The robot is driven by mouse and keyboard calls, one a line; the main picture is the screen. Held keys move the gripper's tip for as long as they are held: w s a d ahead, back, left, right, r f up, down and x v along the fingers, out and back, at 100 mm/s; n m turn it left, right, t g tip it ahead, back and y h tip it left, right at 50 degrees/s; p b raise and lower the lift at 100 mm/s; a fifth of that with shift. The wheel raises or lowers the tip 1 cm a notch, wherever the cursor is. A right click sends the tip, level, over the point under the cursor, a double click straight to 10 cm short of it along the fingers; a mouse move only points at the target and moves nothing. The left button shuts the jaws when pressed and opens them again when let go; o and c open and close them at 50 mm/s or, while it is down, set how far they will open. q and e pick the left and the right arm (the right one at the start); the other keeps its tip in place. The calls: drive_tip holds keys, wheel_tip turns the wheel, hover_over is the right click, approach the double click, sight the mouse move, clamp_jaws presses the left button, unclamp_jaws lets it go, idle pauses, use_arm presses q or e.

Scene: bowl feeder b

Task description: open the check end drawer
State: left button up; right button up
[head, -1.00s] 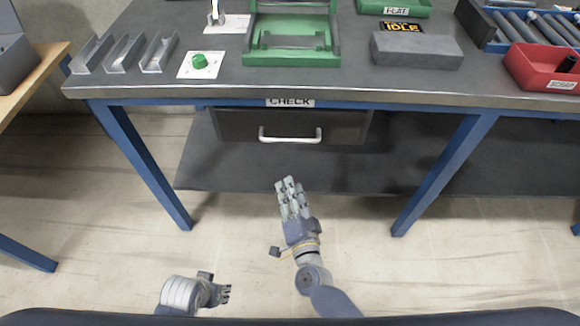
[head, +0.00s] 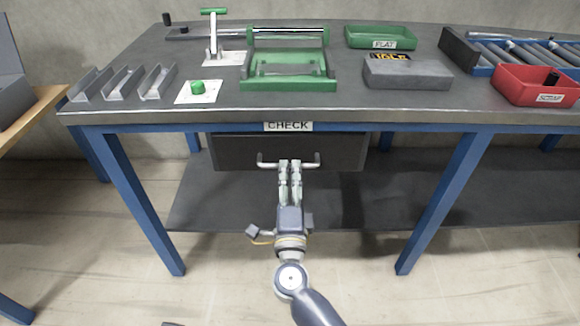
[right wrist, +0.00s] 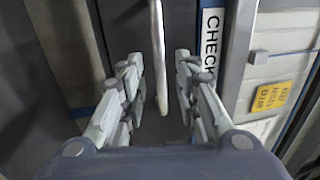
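The check drawer (head: 235,152) is a dark drawer under the bench top, below the label CHECK (head: 288,126). It looks shut. Its pale bar handle (head: 268,164) runs across the front. My right gripper (head: 290,164) is at the middle of the handle, and its fingers hide that part in the head view. In the right wrist view the right gripper (right wrist: 158,62) is open, with the handle (right wrist: 157,38) showing between its two spread fingers. I cannot tell whether a finger touches the bar. My left gripper is not in view.
The bench top (head: 340,100) overhangs the drawer. Blue legs (head: 140,200) (head: 440,195) stand on both sides, and a dark lower shelf (head: 380,205) lies below. The floor in front is clear. A green fixture (head: 290,70) and a red bin (head: 535,86) stand on top.

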sight(290, 165)
drive_tip(key=shift+w+r, duration=0.15)
drive_tip(key=shift+w, duration=0.7)
drive_tip(key=shift+w+r, duration=0.1)
drive_tip(key=shift+w, duration=0.75)
clamp_jaws()
drive_tip(key=shift+s, duration=0.2)
